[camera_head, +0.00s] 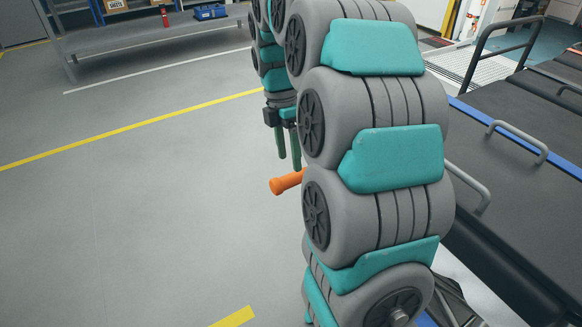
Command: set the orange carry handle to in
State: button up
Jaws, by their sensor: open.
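The orange carry handle (286,182) sticks out to the left from behind my arm, near the middle of the view. Only its rounded outer end shows; my arm hides the rest and where it joins. My gripper (289,162) points down just above and behind the handle in the picture. Its two dark green fingers are apart with nothing between them. I cannot tell whether a fingertip touches the handle.
A stretcher with a dark mattress (490,190) and grey side rails (518,140) stands on the right. A metal bench (150,42) is at the back left. The grey floor (120,220) with yellow lines is clear on the left.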

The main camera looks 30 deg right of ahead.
aim_at(291, 174)
jog(key=shift+s+f, duration=0.2)
jog(key=shift+f, duration=0.7)
jog(key=shift+s+f, duration=0.15)
jog(key=shift+f, duration=0.8)
jog(key=shift+s+f, duration=0.2)
jog(key=shift+f, duration=0.7)
grip_shut()
